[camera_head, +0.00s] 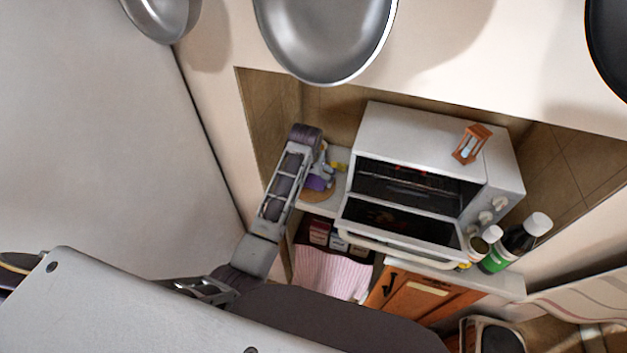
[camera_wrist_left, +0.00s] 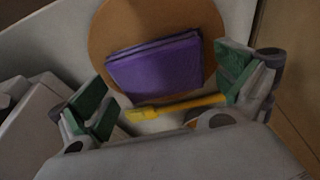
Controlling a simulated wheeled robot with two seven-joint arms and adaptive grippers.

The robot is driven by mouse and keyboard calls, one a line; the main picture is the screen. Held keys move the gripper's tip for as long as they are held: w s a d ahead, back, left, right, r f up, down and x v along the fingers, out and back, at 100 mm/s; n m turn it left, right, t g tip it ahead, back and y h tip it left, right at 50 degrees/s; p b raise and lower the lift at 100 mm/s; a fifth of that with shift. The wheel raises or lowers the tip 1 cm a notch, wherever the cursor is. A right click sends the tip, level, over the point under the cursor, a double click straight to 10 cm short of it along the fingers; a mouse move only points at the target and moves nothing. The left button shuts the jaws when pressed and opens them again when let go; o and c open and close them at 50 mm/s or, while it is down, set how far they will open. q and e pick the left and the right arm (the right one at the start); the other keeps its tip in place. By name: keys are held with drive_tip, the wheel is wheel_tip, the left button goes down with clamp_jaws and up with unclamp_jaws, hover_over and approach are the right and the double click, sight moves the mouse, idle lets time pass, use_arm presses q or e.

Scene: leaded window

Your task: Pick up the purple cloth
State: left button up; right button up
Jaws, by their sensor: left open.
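The purple cloth (camera_wrist_left: 155,68) is folded into a flat, thick rectangle. In the left wrist view it lies on a round brown board (camera_wrist_left: 160,18), between and beyond the two green-padded fingers of my left gripper (camera_wrist_left: 168,98). The gripper is open, with its fingers wide apart and nothing between them that I can see gripped. In the head view the cloth (camera_head: 316,183) shows as a small purple patch beside my left gripper (camera_head: 325,168), partly hidden by the arm. My right gripper is not in view.
A yellow-handled item (camera_wrist_left: 175,107) lies just in front of the cloth. An open toaster oven (camera_head: 410,140) stands to the right, with a small hourglass (camera_head: 470,145) on top. Bottles (camera_head: 520,238) stand right of it. Below are boxes (camera_head: 325,235) and a pink cloth (camera_head: 330,272). Pans hang above.

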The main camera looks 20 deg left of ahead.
sight(313, 178)
use_arm(q)
drive_tip(key=c, duration=0.9)
drive_tip(key=shift+r, duration=0.1)
drive_tip(key=shift+r, duration=0.9)
wheel_tip(313, 178, up, 8)
drive_tip(key=shift+r+b, duration=0.1)
drive_tip(key=shift+b, duration=0.7)
drive_tip(key=shift+s, duration=0.1)
